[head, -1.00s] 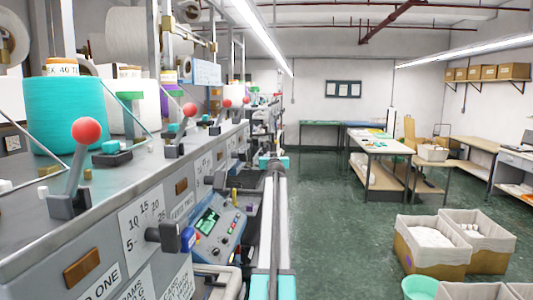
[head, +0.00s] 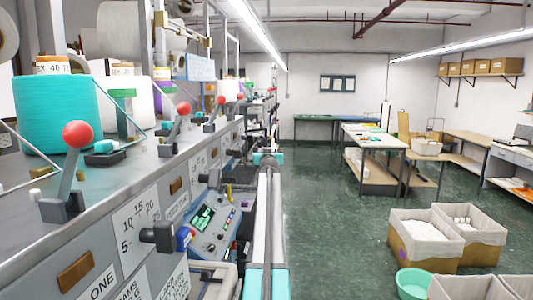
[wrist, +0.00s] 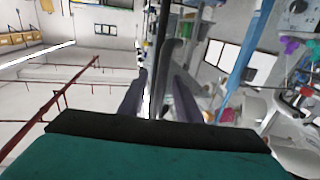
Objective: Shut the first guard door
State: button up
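No guard door stands out for certain in the head view. The grey machine front at the left has a plate ending in "ONE" (head: 101,287) and a dark knob-like handle (head: 160,236). In the wrist view my gripper (wrist: 160,98) shows two dark fingers set apart, with a dark grey bar visible between them; I cannot tell how far off that bar is. I see no object clamped in the fingers. In the head view my arm reaches forward beside the machine row, and the fingers cannot be made out.
A red-ball lever (head: 77,134) and a teal yarn cone (head: 57,113) stand on the machine top. A tilted control panel (head: 212,222) juts toward the aisle. Cloth-lined bins (head: 408,258) and a green tub (head: 413,284) stand at lower right. The green aisle floor (head: 335,220) is clear.

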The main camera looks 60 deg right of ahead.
jog(key=shift+a, duration=0.1)
jog(key=b+v, duration=0.5)
jog(key=v, duration=0.8)
jog(key=shift+s+a, duration=0.2)
jog(key=shift+s, duration=0.05)
jog(key=shift+c, duration=0.3)
